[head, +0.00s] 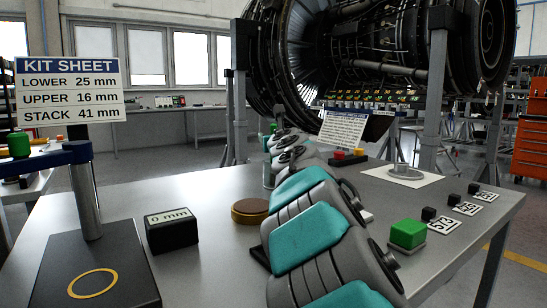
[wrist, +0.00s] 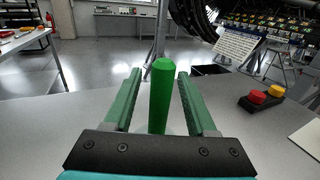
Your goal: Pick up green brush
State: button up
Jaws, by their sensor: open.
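The green brush (wrist: 161,98) shows in the wrist view as an upright green handle with a tapered top. It stands between the two green fingers of my gripper (wrist: 159,73). The gripper is open, with a visible gap on each side of the handle. The brush's lower end is hidden behind the dark gripper mount. In the head view my teal and grey arm reaches away over the table, and its far links hide most of the gripper. A small green patch shows there, but I cannot tell whether it is finger or brush.
The grey table (head: 215,262) carries a black "0 mm" block (head: 171,232), a brown disc (head: 250,211) and a green-topped block (head: 407,234) near my arm. A red and yellow button box (wrist: 262,102) sits right of the gripper. A kit sheet sign (head: 69,90) stands left.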

grip_shut()
dwell(0.3)
dwell(1.1)
